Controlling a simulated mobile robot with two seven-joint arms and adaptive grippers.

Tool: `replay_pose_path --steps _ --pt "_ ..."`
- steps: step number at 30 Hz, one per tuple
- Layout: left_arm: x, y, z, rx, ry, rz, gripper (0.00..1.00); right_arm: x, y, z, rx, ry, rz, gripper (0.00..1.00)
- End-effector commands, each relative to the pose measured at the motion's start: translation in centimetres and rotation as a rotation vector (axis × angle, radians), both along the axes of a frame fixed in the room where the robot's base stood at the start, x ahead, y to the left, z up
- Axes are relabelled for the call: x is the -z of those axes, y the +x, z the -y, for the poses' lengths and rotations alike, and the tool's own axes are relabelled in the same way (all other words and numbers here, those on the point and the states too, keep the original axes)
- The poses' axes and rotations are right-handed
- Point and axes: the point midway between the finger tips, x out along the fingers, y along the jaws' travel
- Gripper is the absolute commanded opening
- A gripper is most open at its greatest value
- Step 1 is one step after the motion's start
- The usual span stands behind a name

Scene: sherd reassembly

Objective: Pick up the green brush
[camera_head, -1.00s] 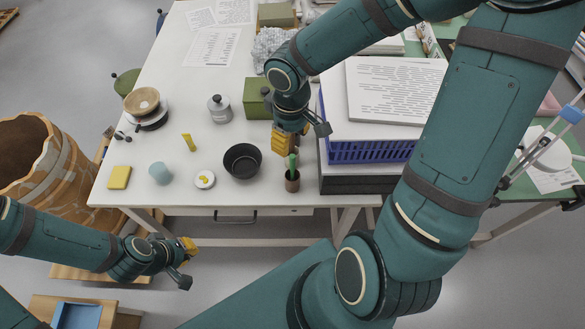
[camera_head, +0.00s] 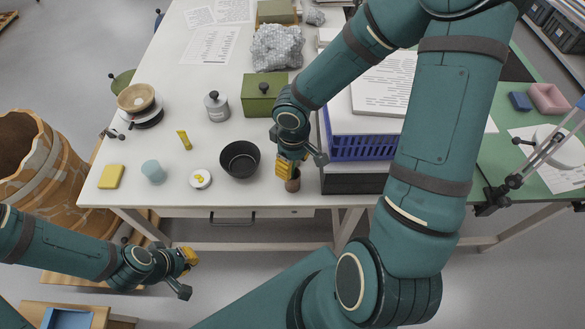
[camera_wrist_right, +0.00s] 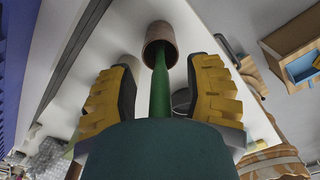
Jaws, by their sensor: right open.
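The green brush (camera_wrist_right: 160,88) stands in a small brown cup (camera_wrist_right: 160,42), its green handle reaching from the cup in the right wrist view. The cup (camera_head: 293,183) is near the table's front edge in the head view, where my right gripper hides the brush. My right gripper (camera_head: 286,170) is directly over the cup. In the wrist view its yellow fingers (camera_wrist_right: 162,75) are open, one on each side of the handle, with gaps between. My left gripper (camera_head: 188,260) hangs in front of the table, away from the brush; its opening is unclear.
A black bowl (camera_head: 240,160) stands left of the cup. A blue crate (camera_head: 365,148) stands close on the right, on a black box (camera_head: 352,182). A green box (camera_head: 262,106) is behind. A white lid-like dish (camera_head: 200,179) and a light blue cup (camera_head: 154,171) are farther left.

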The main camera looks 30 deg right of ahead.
Motion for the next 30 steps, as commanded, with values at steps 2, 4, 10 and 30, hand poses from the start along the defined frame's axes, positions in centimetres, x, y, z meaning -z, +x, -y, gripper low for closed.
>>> replay_pose_path --steps 2,4,10,30 --pt "0.1 0.0 0.0 0.000 0.000 0.001 0.00 0.2 0.0 0.0 0.001 0.000 0.000 0.51" --pt "0.1 0.0 0.0 0.000 0.000 0.001 0.00 0.2 0.0 0.0 0.001 -0.001 0.001 0.51" --pt "0.0 0.0 0.0 0.000 0.000 0.001 0.00 0.2 0.0 0.0 0.001 -0.001 0.000 0.25" --pt "-0.8 -0.1 0.0 0.000 0.000 -0.002 0.00 -1.6 0.1 0.0 0.002 -0.002 0.004 0.00"
